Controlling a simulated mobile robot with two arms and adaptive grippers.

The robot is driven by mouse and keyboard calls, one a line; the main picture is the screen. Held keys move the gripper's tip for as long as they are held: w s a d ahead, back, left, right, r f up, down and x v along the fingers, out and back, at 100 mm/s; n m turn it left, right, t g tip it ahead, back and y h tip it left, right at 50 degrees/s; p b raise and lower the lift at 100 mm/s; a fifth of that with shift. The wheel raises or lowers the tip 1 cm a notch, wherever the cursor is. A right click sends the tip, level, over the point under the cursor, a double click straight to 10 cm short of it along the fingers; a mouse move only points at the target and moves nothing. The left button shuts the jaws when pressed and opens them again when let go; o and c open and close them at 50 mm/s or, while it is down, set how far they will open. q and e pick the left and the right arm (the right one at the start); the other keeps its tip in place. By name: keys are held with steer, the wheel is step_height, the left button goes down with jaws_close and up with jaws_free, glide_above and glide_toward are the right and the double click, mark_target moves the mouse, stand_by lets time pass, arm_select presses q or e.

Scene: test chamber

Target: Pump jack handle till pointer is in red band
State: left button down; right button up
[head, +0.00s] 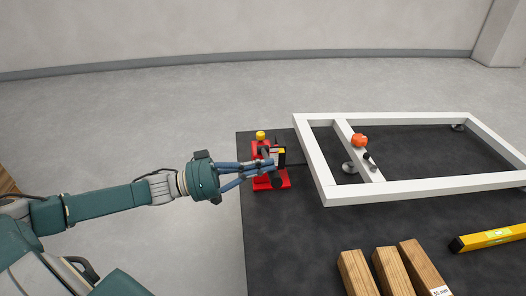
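A small red jack (264,184) with a yellow top (261,135) stands on the dark mat at its left side. A small dark plate with a white and yellow patch (281,156) shows on its right side; its markings and any pointer are too small to read. My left gripper (270,166) reaches in from the left, its blue fingers converging at the front of the jack and covering part of it. I cannot tell whether the fingertips hold anything, and the jack handle is not clearly visible. My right gripper is out of view.
A white frame (326,182) lies raised just right of the jack, with an orange knob (359,140) on its crossbar. Wooden blocks (385,272) and a yellow level (490,239) lie at the front right. The dark mat (290,240) is clear in front of the jack.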

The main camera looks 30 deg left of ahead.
arm_select(q)
steer(key=shift+s+d+f, duration=0.2)
steer(key=shift+s+f, duration=0.05)
steer(key=shift+f, duration=0.1)
